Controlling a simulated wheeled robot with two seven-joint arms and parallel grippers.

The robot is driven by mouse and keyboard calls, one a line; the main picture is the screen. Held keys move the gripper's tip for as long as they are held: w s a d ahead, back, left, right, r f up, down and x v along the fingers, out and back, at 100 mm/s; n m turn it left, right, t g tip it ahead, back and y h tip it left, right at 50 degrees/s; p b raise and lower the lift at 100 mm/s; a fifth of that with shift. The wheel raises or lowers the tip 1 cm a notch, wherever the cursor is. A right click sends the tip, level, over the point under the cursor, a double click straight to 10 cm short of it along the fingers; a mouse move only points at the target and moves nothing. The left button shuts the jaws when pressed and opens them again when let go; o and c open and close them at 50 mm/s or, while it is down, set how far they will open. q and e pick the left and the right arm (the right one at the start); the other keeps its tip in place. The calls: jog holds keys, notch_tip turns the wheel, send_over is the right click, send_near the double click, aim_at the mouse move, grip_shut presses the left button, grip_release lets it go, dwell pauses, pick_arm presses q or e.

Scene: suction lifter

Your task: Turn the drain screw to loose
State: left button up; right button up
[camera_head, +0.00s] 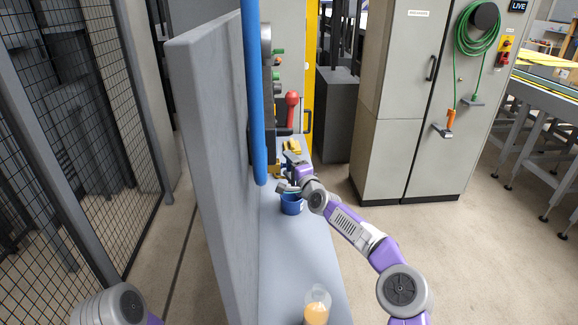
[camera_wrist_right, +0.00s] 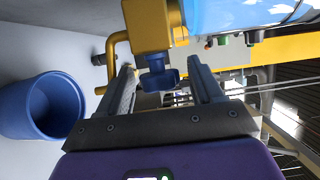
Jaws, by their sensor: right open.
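In the right wrist view a dark blue star-shaped drain screw (camera_wrist_right: 158,78) hangs from a brass-yellow block (camera_wrist_right: 150,24) under a light blue cylinder (camera_wrist_right: 235,12). My right gripper (camera_wrist_right: 162,70) is open, with one finger on each side of the screw. Gaps show between the fingers and the screw, so I see no clear grip. In the head view my right gripper (camera_head: 284,168) is small beside the grey panel, and the screw cannot be made out there. My left gripper is out of view; only part of my left arm shows at bottom left.
A blue cup (camera_head: 291,206) stands on the narrow grey shelf (camera_head: 285,245) just below my right gripper; it also shows in the wrist view (camera_wrist_right: 42,106). A jar with orange liquid (camera_head: 316,308) stands nearer. A tall grey panel (camera_head: 215,130) and hanging blue tube (camera_head: 252,90) bound the left.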

jog(key=shift+w+a, duration=0.15)
jog(key=shift+w, duration=0.05)
jog(key=c, duration=1)
jog(key=shift+o, duration=0.2)
jog(key=t+b, duration=0.1)
jog(key=b, duration=0.4)
jog(key=shift+a+f+y+b, duration=0.1)
jog(key=shift+f+y+b, duration=0.2)
jog(key=shift+f, duration=0.05)
jog(key=shift+a+r+n, duration=0.1)
jog(key=shift+a+n, duration=0.05)
jog(key=shift+n, duration=0.35)
jog(key=shift+t+y, duration=0.3)
jog(key=shift+t, duration=0.2)
jog(key=shift+r, duration=0.15)
